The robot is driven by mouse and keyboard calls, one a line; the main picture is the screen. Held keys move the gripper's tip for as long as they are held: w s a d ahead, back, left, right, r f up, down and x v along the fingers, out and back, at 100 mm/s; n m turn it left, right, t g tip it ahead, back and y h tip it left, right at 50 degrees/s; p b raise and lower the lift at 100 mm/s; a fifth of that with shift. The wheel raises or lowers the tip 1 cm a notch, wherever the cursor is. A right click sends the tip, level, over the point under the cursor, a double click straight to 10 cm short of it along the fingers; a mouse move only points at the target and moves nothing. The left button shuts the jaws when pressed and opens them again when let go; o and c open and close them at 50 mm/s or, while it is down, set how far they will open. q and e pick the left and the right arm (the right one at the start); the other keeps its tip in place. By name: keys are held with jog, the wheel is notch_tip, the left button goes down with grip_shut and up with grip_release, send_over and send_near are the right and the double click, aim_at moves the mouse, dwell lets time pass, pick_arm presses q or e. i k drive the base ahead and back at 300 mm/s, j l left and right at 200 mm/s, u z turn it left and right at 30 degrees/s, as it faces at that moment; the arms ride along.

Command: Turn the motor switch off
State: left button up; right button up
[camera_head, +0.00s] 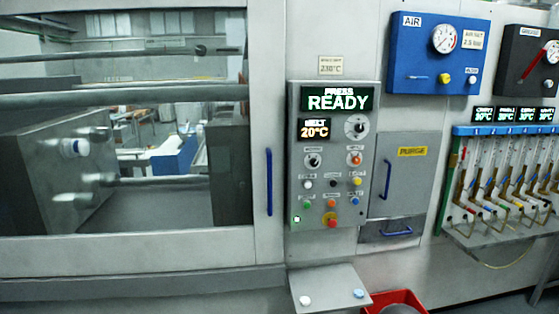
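The grey control panel (341,195) stands in the middle of the camera_head view. Its green display (337,100) reads "PRESS READY" and a smaller display (314,130) reads 20°C. Black rotary knobs with pale faces sit at upper right (355,128) and mid left (313,160); an orange-red knob (355,159) sits at mid right. Their small labels are blurred, so I cannot tell for certain which is the motor switch or its setting. Several coloured buttons sit below, with a red mushroom button (329,219) on yellow. Neither gripper is in view.
A closed sliding door with a blue handle (269,182) is left of the panel. To the right are a purge door (406,170), a blue air panel (412,72) and a rack of coloured lines (505,190). A small shelf (330,284) and red bin (412,297) project below.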

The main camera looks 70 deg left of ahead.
aim_at(313, 162)
jog(key=u, duration=1.95)
